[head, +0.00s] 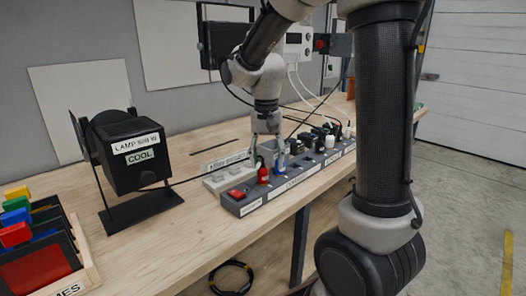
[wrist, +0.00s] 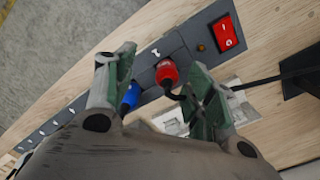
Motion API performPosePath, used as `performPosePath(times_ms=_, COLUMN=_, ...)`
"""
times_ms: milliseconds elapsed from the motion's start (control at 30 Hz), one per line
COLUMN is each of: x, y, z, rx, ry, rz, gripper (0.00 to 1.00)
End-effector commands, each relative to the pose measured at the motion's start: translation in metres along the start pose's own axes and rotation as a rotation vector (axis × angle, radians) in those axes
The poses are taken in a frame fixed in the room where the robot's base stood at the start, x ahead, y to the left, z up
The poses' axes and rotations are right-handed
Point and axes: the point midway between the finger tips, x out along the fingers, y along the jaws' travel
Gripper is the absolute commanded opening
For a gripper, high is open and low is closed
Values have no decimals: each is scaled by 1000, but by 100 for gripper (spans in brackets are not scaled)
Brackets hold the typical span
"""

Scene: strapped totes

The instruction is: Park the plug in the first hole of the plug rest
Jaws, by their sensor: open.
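A red plug (head: 263,173) stands in the power strip (head: 243,207), near its switch end. In the wrist view the red plug (wrist: 167,74) sits between the two green-padded fingers of my gripper (wrist: 163,62), with a dark cord at it. My gripper (head: 266,149) is open, pointing down around the red plug; I cannot tell whether a pad touches it. A blue plug (wrist: 130,97) stands beside it, close to the left finger. The pale plug rest (head: 216,183) lies behind the strip; it is partly hidden by the fingers in the wrist view (wrist: 172,122).
A red switch (wrist: 227,32) is at the strip's end. Several dark and white plugs (head: 325,136) fill the strip farther along. The black lamp (head: 128,152), labelled COOL, stands at left with a cable running toward the strip. A rack with coloured handles (head: 40,240) is at front left.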

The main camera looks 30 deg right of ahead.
Motion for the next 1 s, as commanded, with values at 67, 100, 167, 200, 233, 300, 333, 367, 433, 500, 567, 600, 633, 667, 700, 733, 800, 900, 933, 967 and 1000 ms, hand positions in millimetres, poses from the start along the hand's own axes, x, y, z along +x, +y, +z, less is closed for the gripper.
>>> performPosePath(times_ms=67, x=-5, y=-9, z=-12, rx=131, ry=14, rz=-12, gripper=54)
performPosePath(times_ms=100, x=-10, y=-12, z=-16, rx=194, ry=24, rz=-23, gripper=54)
performPosePath(times_ms=167, x=-14, y=-15, z=-19, rx=275, ry=30, rz=-32, gripper=54)
performPosePath(times_ms=200, x=-14, y=-15, z=-19, rx=322, ry=30, rz=-34, gripper=54)
performPosePath(times_ms=233, x=-14, y=-15, z=-19, rx=352, ry=30, rz=-34, gripper=54)
performPosePath(times_ms=300, x=-14, y=-14, z=-19, rx=403, ry=28, rz=-34, gripper=54)
performPosePath(times_ms=333, x=-13, y=-14, z=-18, rx=417, ry=28, rz=-34, gripper=54)
performPosePath(times_ms=367, x=-11, y=-14, z=-18, rx=427, ry=28, rz=-34, gripper=54)
performPosePath(times_ms=433, x=-5, y=-14, z=-19, rx=435, ry=26, rz=-32, gripper=54)
performPosePath(times_ms=500, x=5, y=-14, z=-19, rx=435, ry=25, rz=-31, gripper=54)
performPosePath(times_ms=567, x=14, y=-14, z=-19, rx=434, ry=26, rz=-32, gripper=54)
performPosePath(times_ms=600, x=21, y=-15, z=-19, rx=434, ry=25, rz=-31, gripper=54)
performPosePath(times_ms=633, x=27, y=-15, z=-19, rx=433, ry=25, rz=-31, gripper=54)
performPosePath(times_ms=667, x=32, y=-15, z=-19, rx=433, ry=25, rz=-31, gripper=54)
performPosePath(times_ms=700, x=38, y=-15, z=-20, rx=433, ry=26, rz=-32, gripper=54)
performPosePath(times_ms=733, x=42, y=-15, z=-20, rx=433, ry=26, rz=-32, gripper=54)
performPosePath(times_ms=800, x=51, y=-16, z=-20, rx=432, ry=26, rz=-32, gripper=54)
performPosePath(times_ms=900, x=59, y=-16, z=-20, rx=432, ry=27, rz=-33, gripper=54)
performPosePath(times_ms=933, x=61, y=-16, z=-21, rx=432, ry=27, rz=-33, gripper=54)
performPosePath(times_ms=967, x=62, y=-16, z=-21, rx=432, ry=27, rz=-34, gripper=54)
performPosePath(times_ms=1000, x=63, y=-16, z=-21, rx=432, ry=28, rz=-34, gripper=54)
